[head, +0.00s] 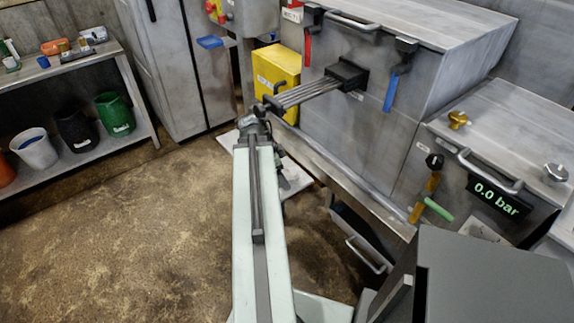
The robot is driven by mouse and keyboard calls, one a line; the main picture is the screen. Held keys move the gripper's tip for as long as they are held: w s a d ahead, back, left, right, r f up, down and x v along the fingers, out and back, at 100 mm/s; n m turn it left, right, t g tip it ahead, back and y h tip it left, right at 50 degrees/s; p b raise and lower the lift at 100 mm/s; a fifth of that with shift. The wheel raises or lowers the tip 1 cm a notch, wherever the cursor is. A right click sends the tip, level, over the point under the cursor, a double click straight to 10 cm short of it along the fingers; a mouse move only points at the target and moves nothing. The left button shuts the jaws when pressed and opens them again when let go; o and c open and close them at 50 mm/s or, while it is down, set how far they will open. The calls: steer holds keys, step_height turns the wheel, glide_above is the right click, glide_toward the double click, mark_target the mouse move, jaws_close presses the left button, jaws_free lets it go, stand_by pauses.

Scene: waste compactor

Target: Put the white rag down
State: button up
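My arm reaches up the middle of the head view and ends in a dark wrist. My gripper (284,180) seems to be the dark part to the right of the arm, pointing down and largely hidden; its fingers are too small to make out. A pale flat patch (298,176) shows behind and below it, and also at the left of the arm, low by the machine's foot. I cannot tell whether this is the white rag or a sheet on the floor. No rag can be made out clearly in the gripper.
The grey compactor (435,75) stands right, with red and blue handles and a yellow box (277,80). A panel reads 0.0 bar (496,199). A dark grey box (490,280) fills the lower right. A shelf (85,152) with buckets stands left. The brown floor (130,235) is clear.

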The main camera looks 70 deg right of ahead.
steer(key=shift+r, duration=0.15)
steer(key=p+v, duration=0.7)
steer(key=shift+w+a+r+p, duration=0.1)
steer(key=shift+r+p, duration=0.25)
steer(key=shift+r, duration=0.05)
steer(key=shift+f, duration=0.1)
